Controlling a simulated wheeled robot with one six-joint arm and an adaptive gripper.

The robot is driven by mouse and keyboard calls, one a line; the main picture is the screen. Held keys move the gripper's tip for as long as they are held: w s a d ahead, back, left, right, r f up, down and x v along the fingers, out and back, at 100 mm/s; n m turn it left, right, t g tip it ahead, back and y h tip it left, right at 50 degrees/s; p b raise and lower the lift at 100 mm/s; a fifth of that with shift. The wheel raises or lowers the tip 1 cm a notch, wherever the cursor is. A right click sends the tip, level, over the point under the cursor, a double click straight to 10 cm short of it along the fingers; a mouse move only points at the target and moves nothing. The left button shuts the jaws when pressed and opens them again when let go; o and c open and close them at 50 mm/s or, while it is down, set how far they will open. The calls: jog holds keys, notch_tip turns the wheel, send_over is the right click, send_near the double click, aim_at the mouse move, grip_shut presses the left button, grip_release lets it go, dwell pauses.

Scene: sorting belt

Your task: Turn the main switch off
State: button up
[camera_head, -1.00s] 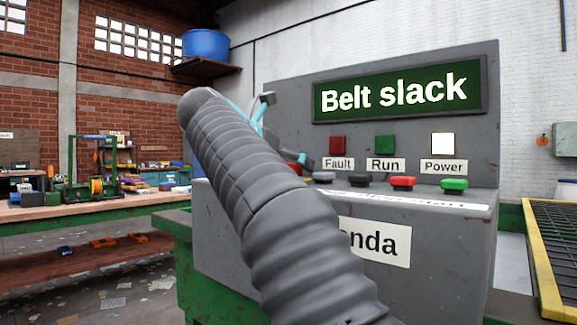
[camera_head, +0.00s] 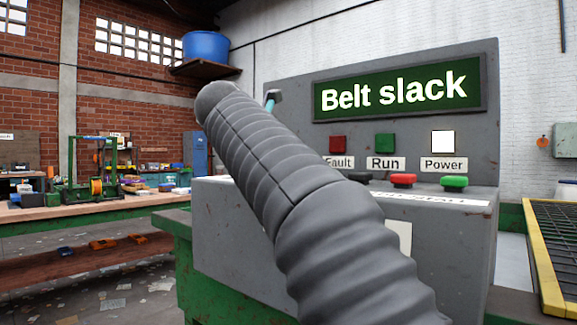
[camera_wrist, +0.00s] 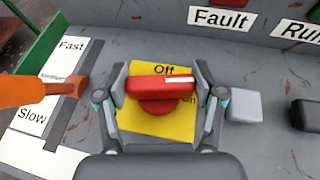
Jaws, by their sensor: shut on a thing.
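The main switch is a red rotary knob (camera_wrist: 160,86) on a yellow plate (camera_wrist: 128,122) marked Off at the top and On at the right. Its bar lies crosswise, and its white mark is on the right end, just above the partly covered On. My gripper (camera_wrist: 162,92) has one finger at each end of the bar and is shut on it. In the head view my arm hides the switch and nearly all of the gripper.
An orange lever (camera_wrist: 40,90) on the Fast/Slow slider stands close to the left finger. A grey button (camera_wrist: 244,106) is close to the right finger. The panel (camera_head: 400,85) reads "Belt slack", and its white Power lamp (camera_head: 443,141) is lit.

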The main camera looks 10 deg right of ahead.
jog(key=n+t+y+p, duration=0.2)
jog(key=n+y, duration=0.1)
jog(key=shift+s+d+r+y, duration=0.1)
jog(key=shift+d+r+y, duration=0.1)
jog(key=shift+y, duration=0.1)
jog(key=n+t+y+p, duration=0.1)
jog(key=n+y+p, duration=0.2)
jog(key=shift+a+f, duration=0.1)
jog(key=shift+f+n+p, duration=0.15)
jog(key=shift+n+p, duration=0.25)
jog(key=o, duration=1.2)
jog(key=shift+y, duration=0.3)
jog(key=shift+c, duration=0.2)
jog(key=v, duration=1.1)
jog(key=shift+s+a, duration=0.15)
jog(key=shift+s, duration=0.2)
